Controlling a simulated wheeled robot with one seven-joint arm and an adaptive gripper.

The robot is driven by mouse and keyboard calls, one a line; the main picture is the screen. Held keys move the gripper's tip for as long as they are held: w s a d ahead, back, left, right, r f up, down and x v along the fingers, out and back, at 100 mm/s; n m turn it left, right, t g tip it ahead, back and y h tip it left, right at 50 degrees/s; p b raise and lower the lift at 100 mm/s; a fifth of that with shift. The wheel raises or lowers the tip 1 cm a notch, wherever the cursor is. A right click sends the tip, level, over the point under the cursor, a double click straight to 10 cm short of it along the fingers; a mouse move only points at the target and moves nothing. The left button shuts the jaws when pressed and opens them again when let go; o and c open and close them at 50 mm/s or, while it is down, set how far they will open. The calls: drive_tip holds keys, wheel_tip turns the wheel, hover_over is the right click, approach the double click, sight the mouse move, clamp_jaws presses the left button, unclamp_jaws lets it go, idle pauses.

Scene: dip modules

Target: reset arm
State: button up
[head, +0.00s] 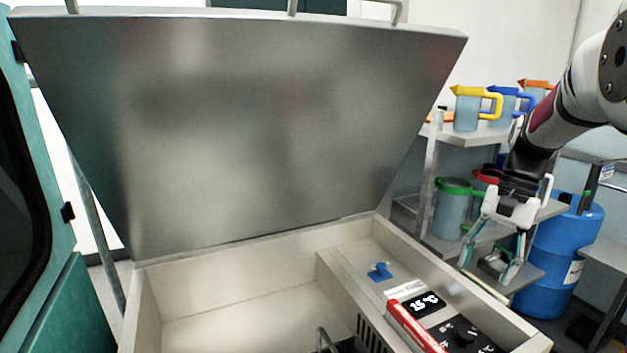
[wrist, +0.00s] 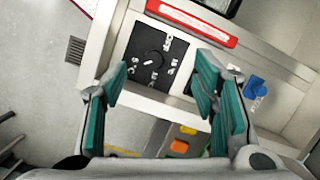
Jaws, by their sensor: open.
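My arm (head: 560,110) reaches in from the upper right in the head view. My gripper (head: 493,268) hangs at its end, fingers down, beside the right part of the open chest-like machine (head: 250,233). The gripper is open and nothing is between its fingers. In the wrist view its two green-padded fingers (wrist: 163,105) stand apart. Between and beyond them show the black control panel (wrist: 152,55) with a knob, a red bar handle (wrist: 192,22) and a blue part (wrist: 255,87). The same panel (head: 463,333), red handle (head: 413,327) and blue part (head: 380,271) show in the head view.
The machine's large metal lid (head: 250,120) stands raised. Shelves (head: 480,138) with jugs (head: 468,108) and lidded containers (head: 452,208) stand behind my gripper. A blue drum (head: 553,262) stands at the right. Teal equipment (head: 60,300) is at the left.

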drive_tip(key=s+a+r+n+t+h+p, duration=0.1)
drive_tip(key=s+a+r+n+t, duration=0.1)
drive_tip(key=s+a+r, duration=0.4)
drive_tip(key=s+a+r+n+t+h, duration=0.1)
drive_tip(key=s+a+r+n, duration=0.25)
drive_tip(key=s, duration=0.35)
drive_tip(key=s+a+f+n+t, duration=0.1)
drive_tip(key=s+a, duration=0.1)
drive_tip(key=s, duration=0.4)
drive_tip(key=s+a+f+n+t+p, duration=0.1)
drive_tip(key=s+a+n+t, duration=0.1)
drive_tip(key=s, duration=0.4)
drive_tip(key=shift+s+a+f+h, duration=0.15)
drive_tip(key=shift+a+h, duration=0.15)
drive_tip(key=shift+h, duration=0.1)
drive_tip(key=shift+n, duration=0.25)
